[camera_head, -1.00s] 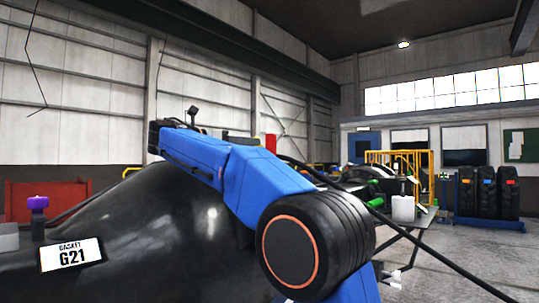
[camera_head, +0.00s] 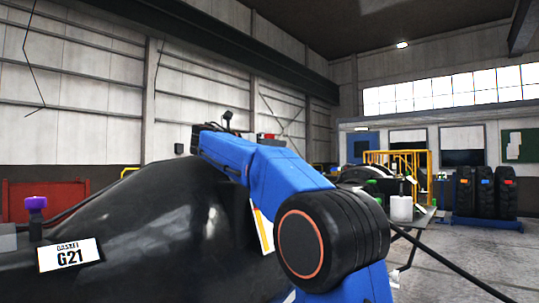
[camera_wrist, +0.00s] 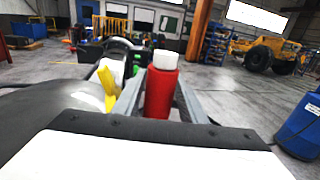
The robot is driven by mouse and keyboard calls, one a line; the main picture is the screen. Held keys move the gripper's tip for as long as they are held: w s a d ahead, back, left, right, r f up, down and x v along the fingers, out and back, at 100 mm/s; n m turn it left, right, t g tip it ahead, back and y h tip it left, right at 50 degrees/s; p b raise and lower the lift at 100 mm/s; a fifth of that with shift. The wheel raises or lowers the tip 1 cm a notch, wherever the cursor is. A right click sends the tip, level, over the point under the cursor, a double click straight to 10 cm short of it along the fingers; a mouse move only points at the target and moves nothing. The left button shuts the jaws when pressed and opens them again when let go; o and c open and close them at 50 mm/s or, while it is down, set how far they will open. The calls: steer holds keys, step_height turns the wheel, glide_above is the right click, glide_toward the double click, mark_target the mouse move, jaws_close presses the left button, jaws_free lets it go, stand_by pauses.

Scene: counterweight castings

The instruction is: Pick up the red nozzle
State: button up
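The red nozzle (camera_wrist: 161,95), a red cylinder with a white top, stands close in front of my gripper in the wrist view. My gripper (camera_wrist: 160,76) has its two grey fingers spread, one on each side of the nozzle. Whether either finger touches it is unclear, and the nozzle's lower end is hidden behind the gripper body. In the head view, a small red patch (camera_head: 267,136) shows above my blue arm; I cannot tell if it is the nozzle. The gripper fingers are hidden there.
A purple-topped item (camera_head: 37,204) stands at the far left. A yellow piece (camera_wrist: 106,84) lies left of the fingers. A blue barrel (camera_wrist: 301,127) stands right, with open floor between.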

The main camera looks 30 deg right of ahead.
steer(key=shift+w+d, duration=0.2)
steer(key=shift+d, duration=0.95)
steer(key=shift+c, duration=0.4)
steer(key=c, duration=0.7)
steer(key=shift+o, duration=0.2)
step_height(320, 180, up, 10)
